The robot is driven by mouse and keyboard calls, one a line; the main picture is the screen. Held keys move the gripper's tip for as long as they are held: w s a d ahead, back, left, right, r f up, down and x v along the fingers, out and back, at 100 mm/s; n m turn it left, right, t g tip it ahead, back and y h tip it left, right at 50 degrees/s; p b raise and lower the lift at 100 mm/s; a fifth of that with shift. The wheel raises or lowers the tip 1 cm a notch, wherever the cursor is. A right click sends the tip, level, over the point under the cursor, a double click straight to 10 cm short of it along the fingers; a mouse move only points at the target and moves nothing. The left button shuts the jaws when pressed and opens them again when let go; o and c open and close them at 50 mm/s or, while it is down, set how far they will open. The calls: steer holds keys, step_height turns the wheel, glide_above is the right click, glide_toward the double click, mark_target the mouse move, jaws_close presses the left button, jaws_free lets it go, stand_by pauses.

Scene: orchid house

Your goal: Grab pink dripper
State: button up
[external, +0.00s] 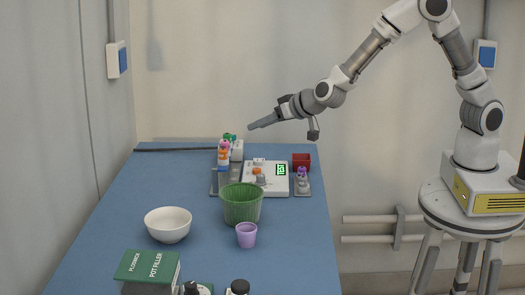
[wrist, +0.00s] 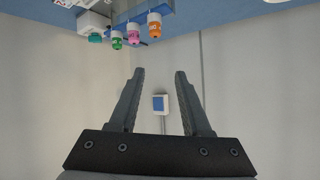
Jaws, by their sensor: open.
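The pink dripper (wrist: 133,36) shows near the top of the wrist view, between a green-capped dripper (wrist: 117,41) and an orange-capped dripper (wrist: 154,26). In the external view the pink dripper (external: 224,145) is at the back of the blue table, close to the orange one and partly overlapped. My gripper (wrist: 160,72) is open and empty. In the external view my gripper (external: 250,127) hangs in the air above the back of the table, to the right of the drippers and apart from them.
A white device (external: 268,187) with a green display stands right of the drippers, beside a red box (external: 301,159). In front are a green ribbed pot (external: 241,206), a purple cup (external: 246,235) and a white bowl (external: 168,225). A green-covered box (external: 149,266) is at the front left.

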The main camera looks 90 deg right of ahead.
mark_target(227, 142)
steer(key=shift+w+d+f+m+g+h, duration=0.15)
steer(key=shift+w+d+f+h, duration=0.4)
steer(key=shift+w+d+f, duration=1.65)
steer(key=shift+w+d+f+m+g+h, duration=0.15)
steer(key=shift+w+d+f+h, duration=0.45)
steer(key=shift+w+d+f, duration=1.6)
steer(key=shift+w+d+f+m+h, duration=0.2)
steer(key=shift+w+d+f+h, duration=0.35)
steer(key=shift+w+d+f, duration=1.6)
steer(key=shift+s+d+r, duration=0.65)
steer(key=shift+d+r, duration=0.05)
steer(key=shift+r, duration=0.2)
steer(key=shift+c, duration=0.3)
jaws_close()
